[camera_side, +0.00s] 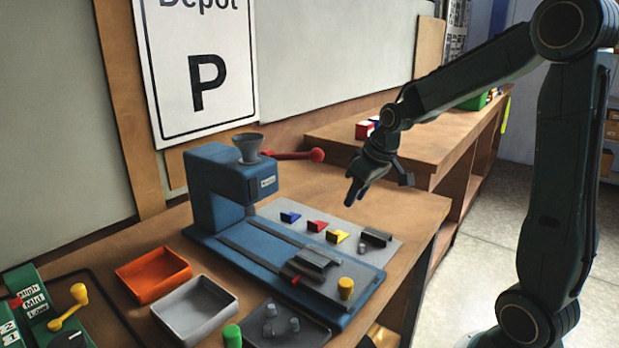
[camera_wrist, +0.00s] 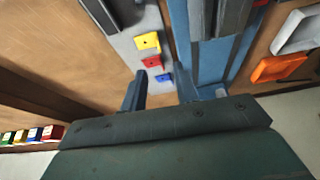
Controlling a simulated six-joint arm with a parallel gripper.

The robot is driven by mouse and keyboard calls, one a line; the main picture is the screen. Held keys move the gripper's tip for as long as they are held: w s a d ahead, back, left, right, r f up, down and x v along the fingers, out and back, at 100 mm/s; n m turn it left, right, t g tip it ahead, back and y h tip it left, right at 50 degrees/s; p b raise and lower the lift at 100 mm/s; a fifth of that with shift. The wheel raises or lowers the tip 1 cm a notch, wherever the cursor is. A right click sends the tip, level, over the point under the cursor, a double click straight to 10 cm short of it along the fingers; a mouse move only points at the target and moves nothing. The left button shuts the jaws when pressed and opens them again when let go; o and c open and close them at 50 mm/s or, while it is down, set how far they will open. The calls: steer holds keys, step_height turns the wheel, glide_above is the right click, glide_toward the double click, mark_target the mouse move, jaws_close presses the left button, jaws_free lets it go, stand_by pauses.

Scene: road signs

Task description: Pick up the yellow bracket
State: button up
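The yellow bracket (camera_side: 337,236) stands on a grey plate (camera_side: 290,208) beside the blue machine, in a row with a red bracket (camera_side: 317,226) and a blue bracket (camera_side: 290,217). In the wrist view the yellow bracket (camera_wrist: 148,41) lies above the red one (camera_wrist: 152,61) and the blue one (camera_wrist: 164,77), beyond my fingertips. My gripper (camera_side: 357,190) is in the air above the far part of the table, apart from the brackets. In the wrist view my gripper (camera_wrist: 161,92) has its two fingers spread, with nothing held between them.
The blue machine (camera_side: 215,195) with a red-knobbed lever (camera_side: 316,155) stands left of the brackets. A dark clamp-like block (camera_side: 376,237) sits right of the yellow bracket. Orange (camera_side: 153,274) and grey (camera_side: 194,308) trays are at the front. Bare table lies around my gripper.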

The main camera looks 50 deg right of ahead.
steer(key=shift+w+d+f, duration=0.2)
steer(key=shift+d+f, duration=0.1)
steer(key=shift+d, duration=0.05)
glide_toward(337, 232)
steer(key=shift+s+a+f, duration=0.1)
steer(key=shift+a+f, duration=0.1)
steer(key=shift+a, duration=0.45)
steer(key=shift+s+a+f, duration=0.1)
steer(key=shift+a+f, duration=0.05)
steer(key=shift+a, duration=0.5)
steer(key=shift+a+f, duration=0.2)
steer(key=shift+a, duration=0.45)
steer(key=shift+x, duration=2.6)
steer(key=shift+c, duration=0.4)
jaws_close()
